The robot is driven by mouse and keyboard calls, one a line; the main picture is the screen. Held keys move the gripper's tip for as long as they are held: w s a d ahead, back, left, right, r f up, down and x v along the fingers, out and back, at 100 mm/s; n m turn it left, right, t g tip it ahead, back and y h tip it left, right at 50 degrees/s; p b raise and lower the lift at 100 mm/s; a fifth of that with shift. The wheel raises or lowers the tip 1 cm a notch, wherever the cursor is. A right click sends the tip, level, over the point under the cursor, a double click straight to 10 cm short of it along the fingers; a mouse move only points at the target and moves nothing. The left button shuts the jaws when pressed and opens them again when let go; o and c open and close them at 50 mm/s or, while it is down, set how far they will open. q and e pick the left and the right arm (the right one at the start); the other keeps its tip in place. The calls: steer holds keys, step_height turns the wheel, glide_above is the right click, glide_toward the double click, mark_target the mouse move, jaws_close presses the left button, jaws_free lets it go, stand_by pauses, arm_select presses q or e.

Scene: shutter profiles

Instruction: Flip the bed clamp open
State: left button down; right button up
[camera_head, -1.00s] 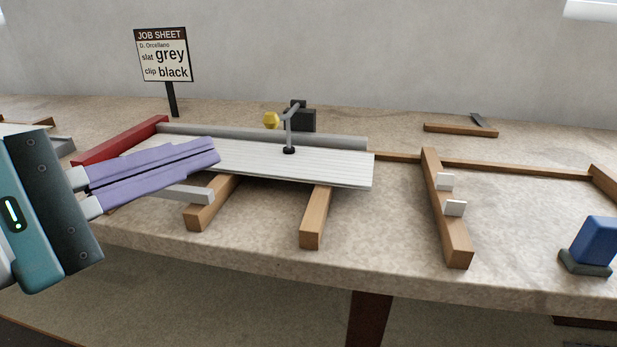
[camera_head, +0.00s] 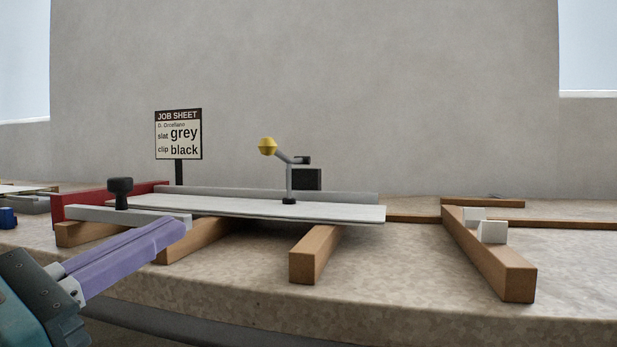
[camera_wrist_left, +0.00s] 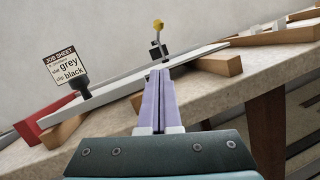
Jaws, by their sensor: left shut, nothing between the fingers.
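The bed clamp (camera_head: 290,178) stands at the back edge of the bed, with a yellow knob (camera_head: 267,146) on its lever and a black block behind it. Its lever slants up to the left, and its black foot (camera_head: 288,201) is down on the pale slat (camera_head: 340,211). The clamp also shows in the left wrist view (camera_wrist_left: 158,40), beyond the fingertips. My left gripper (camera_head: 182,229) is shut and empty, its purple fingers together in front of the bed's left part, apart from the clamp. My right gripper is out of view.
The slat rests on wooden bearers (camera_head: 315,252). A red stop (camera_head: 85,202) and a grey bar with a black knob (camera_head: 120,188) are at the left. A job sheet (camera_head: 178,135) reads slat grey, clip black. A wooden rail with white pieces (camera_head: 492,232) lies right.

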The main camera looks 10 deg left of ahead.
arm_select(q)
steer(key=shift+w, duration=0.15)
steer(key=x, duration=1)
steer(key=shift+d+r, duration=0.1)
steer(key=shift+r, duration=0.15)
steer(key=shift+w+d+r+p, duration=0.25)
steer(key=shift+r+p, duration=0.1)
steer(key=shift+r, duration=0.15)
steer(key=shift+w+d+r+p, duration=0.15)
steer(key=shift+w+r+p, duration=0.15)
steer(key=shift+r, duration=0.25)
steer(key=shift+w+d+r, duration=0.2)
steer(key=shift+w+r, duration=0.05)
steer(key=shift+r, duration=0.15)
